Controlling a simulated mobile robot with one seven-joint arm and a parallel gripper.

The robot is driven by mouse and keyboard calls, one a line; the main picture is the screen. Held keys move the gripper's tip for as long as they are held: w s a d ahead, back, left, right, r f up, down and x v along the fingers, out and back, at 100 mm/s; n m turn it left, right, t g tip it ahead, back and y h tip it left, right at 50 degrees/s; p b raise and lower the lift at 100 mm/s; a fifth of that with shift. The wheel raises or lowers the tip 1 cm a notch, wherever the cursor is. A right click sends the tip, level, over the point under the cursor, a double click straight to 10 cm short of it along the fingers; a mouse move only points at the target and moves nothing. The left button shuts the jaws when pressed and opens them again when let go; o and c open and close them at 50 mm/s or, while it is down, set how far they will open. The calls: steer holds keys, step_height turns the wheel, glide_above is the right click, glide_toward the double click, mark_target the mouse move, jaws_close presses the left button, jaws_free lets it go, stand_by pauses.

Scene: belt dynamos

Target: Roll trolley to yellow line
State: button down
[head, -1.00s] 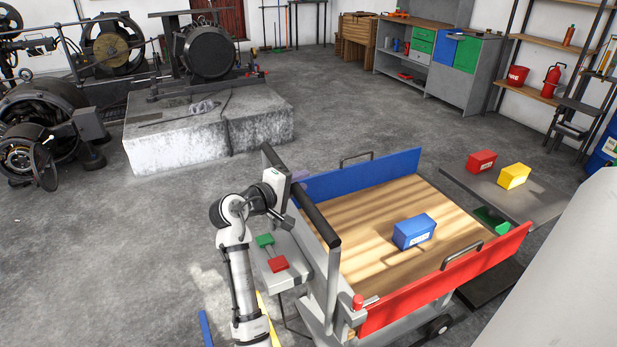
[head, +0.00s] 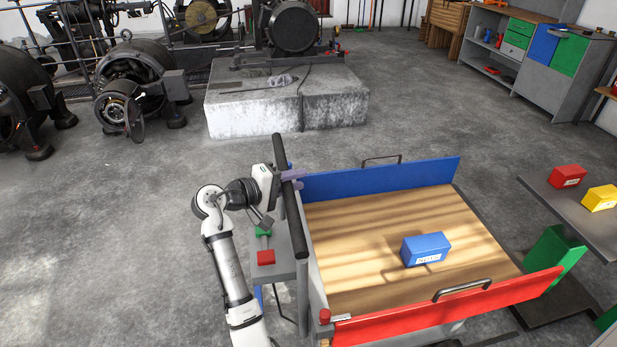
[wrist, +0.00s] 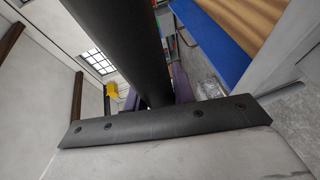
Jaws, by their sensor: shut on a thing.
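The trolley (head: 340,204) has a wooden deck, a blue side board (head: 385,178) at the back and a red side board (head: 450,305) at the front. Its dark push bar (head: 291,200) runs along the left end. My gripper (head: 284,180) is shut on the push bar near its far end. In the wrist view the dark bar (wrist: 125,45) passes between the purplish fingers, which are partly hidden by it. A blue labelled box (head: 426,249) stands on the deck. I cannot make out the yellow line in the current views.
A low concrete plinth (head: 240,117) with a machine stands beyond the trolley. Dynamos (head: 140,85) are at the back left. A table (head: 575,215) with a red box (head: 567,177) and a yellow box (head: 600,198) is at right. Open floor (head: 100,220) lies left.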

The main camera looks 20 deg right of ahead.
steer(key=shift+a, duration=0.2)
steer(key=c, duration=1.2)
jaws_free()
steer(key=shift+o, duration=0.2)
steer(key=b+v, duration=0.3)
steer(key=v, duration=1)
steer(key=shift+a, duration=0.4)
steer(key=shift+r, duration=0.15)
